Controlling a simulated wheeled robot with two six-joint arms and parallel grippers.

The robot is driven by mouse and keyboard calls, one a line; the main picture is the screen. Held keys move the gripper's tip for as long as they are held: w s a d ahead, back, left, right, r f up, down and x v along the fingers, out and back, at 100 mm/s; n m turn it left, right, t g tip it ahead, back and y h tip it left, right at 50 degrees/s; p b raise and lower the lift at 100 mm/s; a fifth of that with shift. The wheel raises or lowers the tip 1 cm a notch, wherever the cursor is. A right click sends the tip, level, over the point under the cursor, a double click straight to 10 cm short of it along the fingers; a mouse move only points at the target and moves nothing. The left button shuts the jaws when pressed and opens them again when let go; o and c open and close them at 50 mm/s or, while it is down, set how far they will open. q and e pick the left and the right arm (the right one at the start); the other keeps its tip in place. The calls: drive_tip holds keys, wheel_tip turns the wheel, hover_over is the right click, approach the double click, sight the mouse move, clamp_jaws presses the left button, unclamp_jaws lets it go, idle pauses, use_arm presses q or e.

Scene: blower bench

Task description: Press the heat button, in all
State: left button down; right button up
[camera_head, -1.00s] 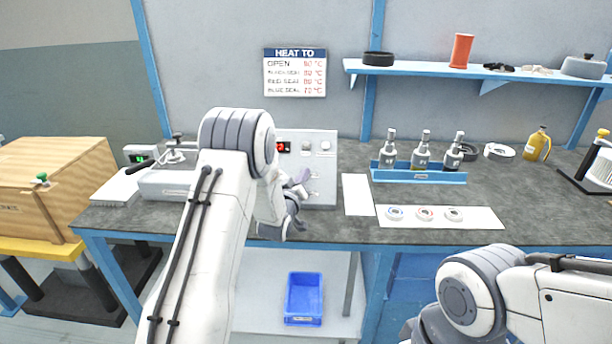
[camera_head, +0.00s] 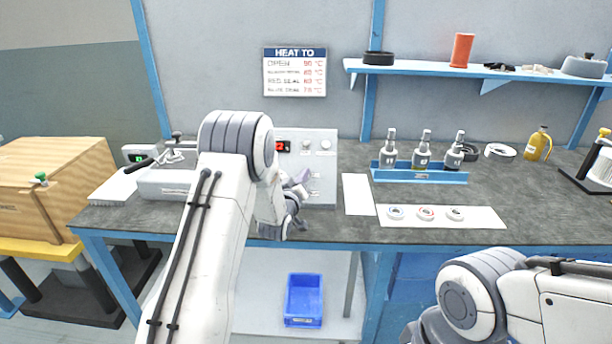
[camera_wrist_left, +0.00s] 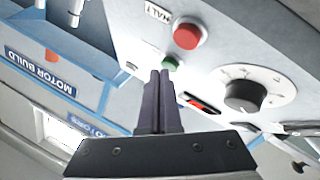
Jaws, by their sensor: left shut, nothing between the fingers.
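A pale control panel (camera_head: 323,170) stands on the bench, partly hidden behind my left arm in the head view. My left gripper (camera_head: 302,182) is in front of it, shut and empty. In the left wrist view the closed fingertips (camera_wrist_left: 160,74) are close beside a small green button (camera_wrist_left: 172,62); I cannot tell whether they touch it. A larger red button (camera_wrist_left: 188,36) by a HALT label lies beyond. A dark dial knob (camera_wrist_left: 244,96) is to the right. No heat label is readable. My right gripper is out of view.
A red-digit display (camera_head: 283,146) is on the panel. A HEAT TO sign (camera_head: 295,72) hangs on the wall. Several bottles stand in a blue rack (camera_head: 420,176). A white strip (camera_head: 482,217) bears three round pieces. A blue bin (camera_head: 304,300) sits below the bench.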

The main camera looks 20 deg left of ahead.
use_arm(q)
drive_tip(key=shift+w+f, duration=0.15)
idle(0.5)
drive_tip(key=shift+s+d+r, duration=0.1)
drive_tip(key=shift+s+r, duration=0.45)
drive_tip(key=shift+s, duration=0.05)
drive_tip(key=s+r+p, duration=0.1)
drive_tip(key=s+d+r+p, duration=0.1)
drive_tip(key=s+r, duration=0.1)
drive_tip(key=shift+s+r, duration=0.2)
drive_tip(key=shift+r, duration=0.05)
idle(0.8)
